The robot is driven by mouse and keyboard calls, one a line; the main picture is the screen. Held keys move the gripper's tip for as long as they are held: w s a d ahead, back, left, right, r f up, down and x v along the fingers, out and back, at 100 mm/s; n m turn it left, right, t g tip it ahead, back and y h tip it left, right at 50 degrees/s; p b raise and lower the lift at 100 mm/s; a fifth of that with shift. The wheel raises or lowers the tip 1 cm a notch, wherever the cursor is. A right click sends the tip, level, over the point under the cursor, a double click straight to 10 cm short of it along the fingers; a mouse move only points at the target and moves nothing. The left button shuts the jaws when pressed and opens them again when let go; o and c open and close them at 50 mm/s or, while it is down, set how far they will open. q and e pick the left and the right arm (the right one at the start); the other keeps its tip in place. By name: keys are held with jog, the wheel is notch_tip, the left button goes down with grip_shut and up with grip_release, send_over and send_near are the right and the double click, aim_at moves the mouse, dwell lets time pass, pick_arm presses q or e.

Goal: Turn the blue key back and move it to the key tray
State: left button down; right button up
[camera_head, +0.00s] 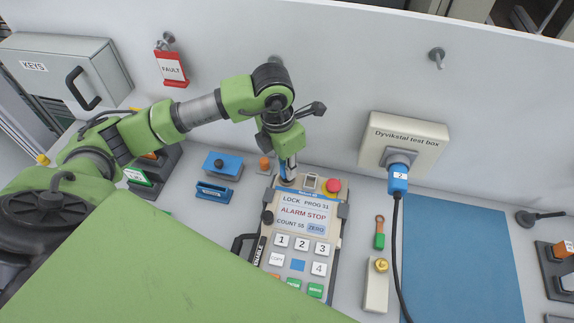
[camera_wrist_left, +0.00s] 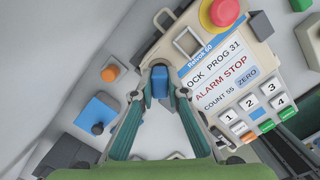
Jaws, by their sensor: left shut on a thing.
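The blue key (camera_wrist_left: 159,82) is between my left gripper's fingertips in the left wrist view, at the upper left corner of the teach pendant (camera_wrist_left: 215,75). My left gripper (camera_head: 289,172) is shut on the key and points down at the pendant (camera_head: 303,216). The key's lower end is hidden, so I cannot tell how it is turned or how deep it sits. A small blue tray (camera_head: 213,192) with a dark slot and a label, perhaps the key tray, lies left of the pendant. My right gripper is not in view.
A blue block with a black knob (camera_head: 222,163) and an orange button (camera_head: 264,163) stand behind the tray. The red emergency stop (camera_head: 332,186) is right of the gripper. The test box (camera_head: 405,142) has a plugged cable. A blue mat (camera_head: 460,250) lies clear at right.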

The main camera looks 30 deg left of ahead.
pick_arm(q)
jog(key=shift+r, duration=0.2)
jog(key=shift+r+p, duration=1.35)
jog(key=shift+r, duration=1.05)
